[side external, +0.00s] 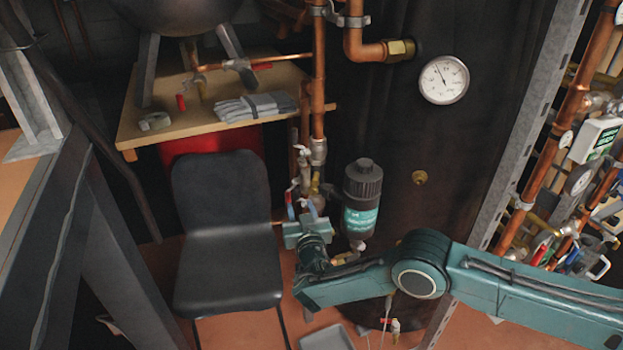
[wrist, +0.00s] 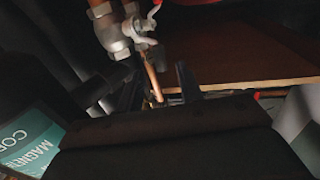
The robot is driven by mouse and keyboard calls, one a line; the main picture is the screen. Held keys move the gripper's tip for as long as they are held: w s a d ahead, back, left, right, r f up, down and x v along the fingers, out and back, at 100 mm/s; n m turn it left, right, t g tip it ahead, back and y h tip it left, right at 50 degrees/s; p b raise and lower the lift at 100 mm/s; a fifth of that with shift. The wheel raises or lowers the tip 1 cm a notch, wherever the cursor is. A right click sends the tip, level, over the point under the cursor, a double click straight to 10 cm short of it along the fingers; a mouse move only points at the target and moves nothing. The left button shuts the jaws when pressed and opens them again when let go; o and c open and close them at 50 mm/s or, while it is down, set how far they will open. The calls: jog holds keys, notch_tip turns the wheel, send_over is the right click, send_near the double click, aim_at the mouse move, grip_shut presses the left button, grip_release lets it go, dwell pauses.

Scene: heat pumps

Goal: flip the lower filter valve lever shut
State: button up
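The filter (side external: 362,200) is a black canister with a teal label, mounted upright beside the copper pipe. Its label also shows at the lower left of the wrist view (wrist: 32,142). A brass and grey fitting (side external: 347,257) sits below the filter, partly hidden by my arm; I cannot make out a lever on it. My gripper (side external: 306,207) points up at the pipework left of the filter. In the wrist view, its two dark fingers (wrist: 155,90) stand apart with a copper pipe visible between or behind them. A valve with a pale lever (wrist: 139,30) is beyond the fingertips, apart from them.
A pressure gauge (side external: 443,80) is above right of the filter. A wooden table (side external: 145,135) with grey gloves (side external: 255,107) stands behind left. A black chair (side external: 225,230) is left of my gripper. More copper pipework (side external: 555,150) is on the right behind a metal post.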

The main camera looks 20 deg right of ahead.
aim_at(297, 196)
jog(key=shift+w+d, duration=0.25)
jog(key=shift+w, duration=0.85)
jog(key=shift+w+d, duration=0.2)
jog(key=shift+w, duration=0.95)
jog(key=shift+w+d, duration=0.25)
jog(key=shift+w, duration=0.85)
grip_shut()
